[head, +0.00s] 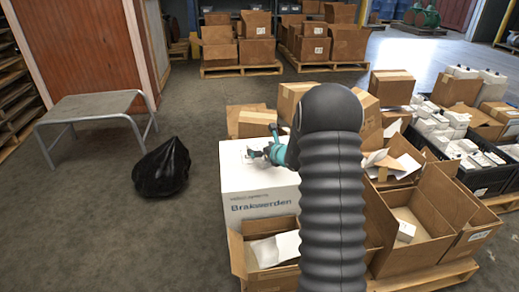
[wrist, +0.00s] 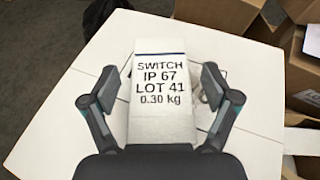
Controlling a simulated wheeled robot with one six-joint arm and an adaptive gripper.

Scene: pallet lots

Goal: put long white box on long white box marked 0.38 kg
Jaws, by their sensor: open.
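A long white box (wrist: 162,72) printed "SWITCH IP 67 LOT 41 0.30 kg" is on the white top of a large carton (wrist: 262,120). My gripper (wrist: 160,84) is open, with one finger on each side of the box and a gap on both sides. In the head view my gripper (head: 270,153) is over the large white carton (head: 260,200) printed "Brakwerden", partly hidden by my arm. No label reading 0.38 kg can be made out in either view. Something thin and grey shows beside the box's right side in the wrist view, too unclear to name.
Open brown cartons (head: 405,220) stand right of my arm, one holding a small white box (head: 405,231). Black crates (head: 470,165) with white boxes are farther right. A black bag (head: 162,168) and a grey metal table (head: 92,106) stand left, with clear floor around them.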

